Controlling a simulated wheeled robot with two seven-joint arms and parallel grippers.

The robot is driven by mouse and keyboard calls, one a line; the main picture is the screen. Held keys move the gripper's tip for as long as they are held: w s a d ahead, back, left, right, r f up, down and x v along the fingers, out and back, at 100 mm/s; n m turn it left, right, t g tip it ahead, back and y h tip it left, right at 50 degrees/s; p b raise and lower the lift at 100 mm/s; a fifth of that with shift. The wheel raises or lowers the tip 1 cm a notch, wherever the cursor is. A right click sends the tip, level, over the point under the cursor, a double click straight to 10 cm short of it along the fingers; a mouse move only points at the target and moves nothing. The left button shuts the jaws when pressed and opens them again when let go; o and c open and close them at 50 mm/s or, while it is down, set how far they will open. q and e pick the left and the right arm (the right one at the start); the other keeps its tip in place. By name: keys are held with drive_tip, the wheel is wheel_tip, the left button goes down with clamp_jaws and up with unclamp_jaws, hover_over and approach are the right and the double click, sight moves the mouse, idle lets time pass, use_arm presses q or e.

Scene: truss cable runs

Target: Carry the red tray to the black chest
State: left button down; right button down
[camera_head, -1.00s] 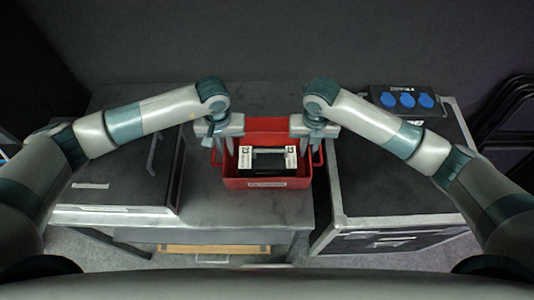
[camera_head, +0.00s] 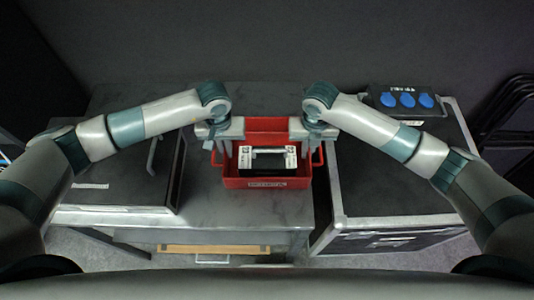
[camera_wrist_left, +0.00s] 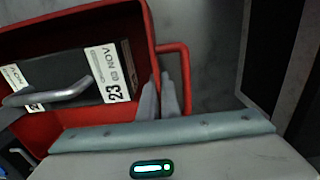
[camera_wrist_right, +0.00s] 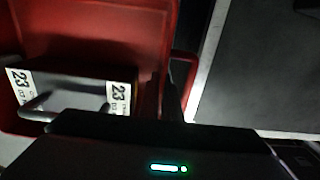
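The red tray (camera_head: 266,183) sits on the grey bench between two dark cases, with a black-and-white box (camera_head: 267,159) inside. My left gripper (camera_head: 220,148) is at the tray's left side. In the left wrist view its fingers (camera_wrist_left: 160,90) look closed on the tray wall, next to the red side handle (camera_wrist_left: 186,85). My right gripper (camera_head: 309,148) is at the right side, its dark fingers (camera_wrist_right: 164,95) apparently closed on that wall. The black chest (camera_head: 395,185), dark-topped with silver edges, appears to be the case on the right.
A black box with blue sockets (camera_head: 407,100) stands at the chest's back. A silver-edged dark case (camera_head: 115,190) is on the left. The grey bench top (camera_head: 225,208) is bare before the tray. Folded black chairs (camera_head: 505,110) stand at the far right.

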use_arm(q)
drive_tip(key=shift+r, duration=0.25)
use_arm(e)
drive_tip(key=shift+r, duration=0.25)
